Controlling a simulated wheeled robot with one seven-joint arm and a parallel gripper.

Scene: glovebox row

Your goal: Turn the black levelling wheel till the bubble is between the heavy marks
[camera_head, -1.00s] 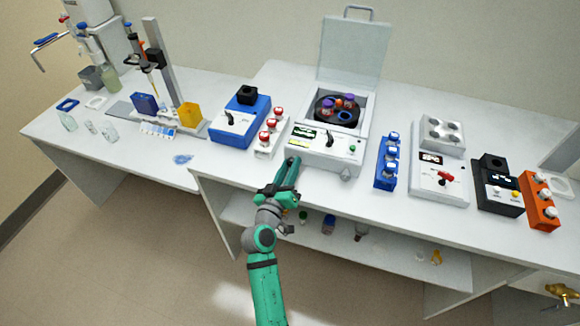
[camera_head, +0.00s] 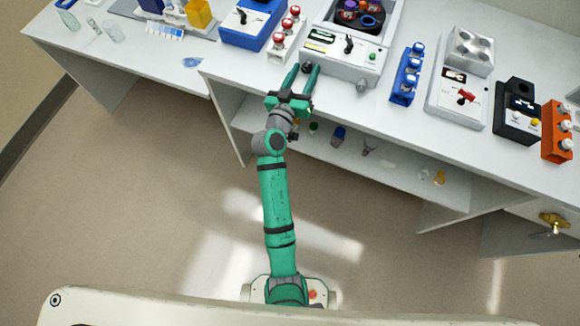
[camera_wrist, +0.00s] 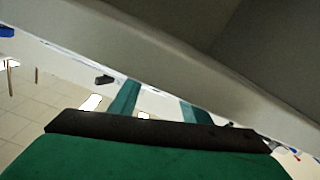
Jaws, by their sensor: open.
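The white centrifuge (camera_head: 340,68) stands at the bench's front edge. A small dark round knob (camera_head: 307,68), apparently the black levelling wheel, shows low on its front left. My gripper (camera_head: 303,72) is open, with its two green fingers reaching up to the machine's front and the knob between their tips. I cannot tell whether they touch it. A greenish-yellow window (camera_head: 322,36) on the panel may be the level; its bubble and marks are too small to read. In the wrist view my open fingers (camera_wrist: 160,105) show, but I cannot make out the wheel there.
A grey pointed part (camera_head: 362,86) hangs at the centrifuge's front right. A red-capped rack (camera_head: 285,36) and blue device (camera_head: 252,25) stand left, a blue rack (camera_head: 406,75) right. A lower shelf (camera_head: 350,155) holding small items lies under the bench. The floor in front is clear.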

